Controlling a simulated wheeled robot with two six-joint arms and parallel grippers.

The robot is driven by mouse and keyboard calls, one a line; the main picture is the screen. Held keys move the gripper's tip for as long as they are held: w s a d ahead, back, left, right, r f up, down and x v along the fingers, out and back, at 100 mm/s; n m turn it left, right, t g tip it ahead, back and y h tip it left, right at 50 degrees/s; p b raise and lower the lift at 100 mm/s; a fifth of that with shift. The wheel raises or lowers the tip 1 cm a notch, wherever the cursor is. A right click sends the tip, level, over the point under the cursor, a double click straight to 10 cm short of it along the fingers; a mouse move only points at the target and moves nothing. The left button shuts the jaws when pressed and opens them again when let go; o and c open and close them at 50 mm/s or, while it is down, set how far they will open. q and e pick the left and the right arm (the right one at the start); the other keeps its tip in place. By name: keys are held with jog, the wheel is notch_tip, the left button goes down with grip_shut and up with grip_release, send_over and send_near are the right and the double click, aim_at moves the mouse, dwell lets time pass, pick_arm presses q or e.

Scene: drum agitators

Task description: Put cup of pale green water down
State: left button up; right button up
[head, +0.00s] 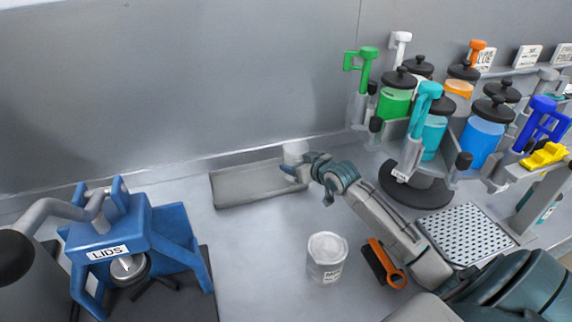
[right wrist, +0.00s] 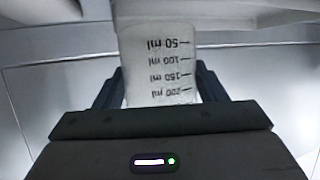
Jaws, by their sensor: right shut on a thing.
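My right gripper (head: 298,168) is at the back right end of a shallow grey tray (head: 232,203), shut on a whitish translucent cup (head: 294,148). In the right wrist view the cup (right wrist: 158,65) sits between the two dark fingers (right wrist: 160,90), its ml markings appearing upside down in the picture. Its contents do not show, so I cannot tell the water's colour. I cannot tell whether the cup's base touches the tray or hangs above it. My left gripper is not in view.
A white labelled tub (head: 326,262) stands in front of the tray, beside an orange-and-black tool (head: 385,263). A blue LIDS press (head: 130,240) is at left. A dispenser carousel with coloured jars (head: 433,130) and a perforated drip plate (head: 466,233) are at right. The tray's left part is empty.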

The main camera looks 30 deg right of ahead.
jog(key=w, duration=0.2)
jog(key=w+a+p, duration=0.1)
jog(key=w, duration=0.1)
jog(key=shift+w+f, duration=0.1)
jog(key=shift+w, duration=0.05)
jog(key=shift+w+f, duration=0.15)
notch_tip(320, 180, down, 2)
jog(key=shift+f+p, duration=0.15)
jog(key=shift+p, duration=0.5)
jog(key=shift+f, duration=0.55)
jog(key=shift+f, duration=0.1)
jog(key=o, duration=1.1)
